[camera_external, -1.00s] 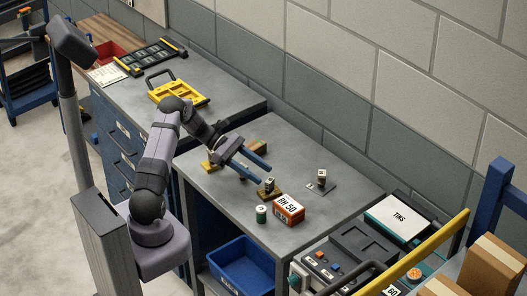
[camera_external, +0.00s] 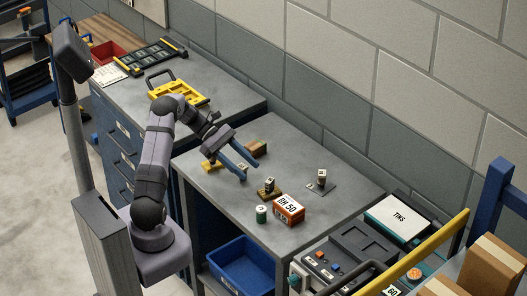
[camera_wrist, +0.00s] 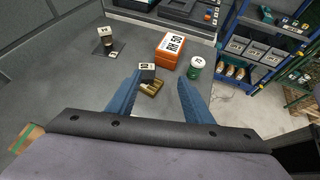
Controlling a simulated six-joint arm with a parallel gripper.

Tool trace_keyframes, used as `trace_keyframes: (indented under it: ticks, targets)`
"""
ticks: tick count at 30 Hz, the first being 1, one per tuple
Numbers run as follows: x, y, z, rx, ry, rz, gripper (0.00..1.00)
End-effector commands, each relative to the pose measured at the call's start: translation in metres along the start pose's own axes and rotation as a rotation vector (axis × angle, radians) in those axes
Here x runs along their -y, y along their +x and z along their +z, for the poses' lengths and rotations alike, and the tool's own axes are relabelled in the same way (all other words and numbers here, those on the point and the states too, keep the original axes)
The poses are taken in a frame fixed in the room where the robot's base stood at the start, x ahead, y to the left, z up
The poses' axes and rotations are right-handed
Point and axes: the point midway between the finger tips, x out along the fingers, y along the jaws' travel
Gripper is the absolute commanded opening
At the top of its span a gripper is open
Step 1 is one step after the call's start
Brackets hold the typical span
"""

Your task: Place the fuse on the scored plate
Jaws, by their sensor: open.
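A small dark block with a white marked face (camera_external: 269,184), which may be the fuse, sits on a brass-coloured grooved piece (camera_external: 269,194). In the wrist view the block (camera_wrist: 148,72) and the brass piece (camera_wrist: 152,89) lie between and beyond my fingertips. A second small upright piece, brown with a pale top (camera_external: 322,175), stands on a thin dark grey plate (camera_external: 327,188) farther right. I cannot tell for sure which support is the scored plate. My gripper (camera_external: 253,166) is open and empty, apart from the block and to its left in the external view.
An orange-and-white box (camera_external: 289,210) and a green tin with a white lid (camera_external: 261,213) stand close to the block. A brown block (camera_external: 257,146) and a yellow piece (camera_external: 209,166) lie near my gripper. A blue bin (camera_external: 240,264) is below. The bench's far side is clear.

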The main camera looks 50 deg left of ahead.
Motion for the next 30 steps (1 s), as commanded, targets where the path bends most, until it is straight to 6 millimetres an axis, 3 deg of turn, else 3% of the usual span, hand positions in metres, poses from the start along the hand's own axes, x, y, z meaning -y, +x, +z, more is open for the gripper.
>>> trace_keyframes:
  ticks: [5, 9, 15, 18, 24, 30]
  targets:
    - [0.052, 0.042, 0.021, -0.206, 0.230, -0.189, 0.46]
    - [0.108, 0.063, 0.027, -0.387, 0.510, -0.385, 0.46]
    - [0.177, 0.066, 0.024, -0.576, 0.968, -0.664, 0.46]
    - [0.202, 0.063, 0.020, -0.637, 1.195, -0.788, 0.46]
    - [0.228, 0.057, 0.013, -0.691, 1.519, -0.951, 0.46]
    - [0.235, 0.056, 0.011, -0.702, 1.632, -1.004, 0.46]
